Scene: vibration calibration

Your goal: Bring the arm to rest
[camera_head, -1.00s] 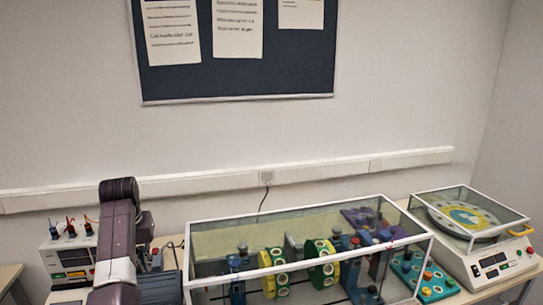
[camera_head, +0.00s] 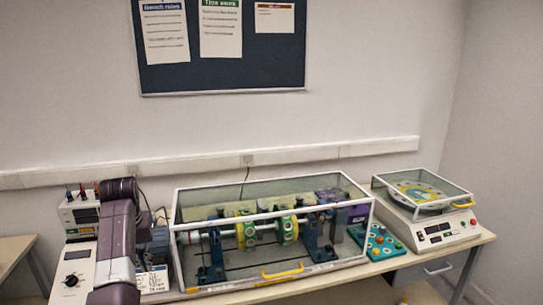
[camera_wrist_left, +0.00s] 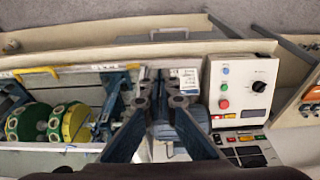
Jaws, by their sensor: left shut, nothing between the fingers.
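My left arm (camera_head: 117,240), purple and white, stands at the left of the head view, in front of the bench. Its gripper is hard to make out there. In the left wrist view my left gripper (camera_wrist_left: 161,98) shows at the middle, its dark fingers shut with nothing held. It hangs over the bench near a grey-blue motor and the control box (camera_wrist_left: 240,90) with colored buttons and a black knob. My right arm is not in view.
A clear-covered rotor rig (camera_head: 272,282) with a yellow handle fills the bench middle; its green and yellow discs are inside. A teal button panel (camera_head: 377,243) and a covered turntable unit (camera_head: 440,228) stand right. A notice board (camera_head: 222,85) hangs behind.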

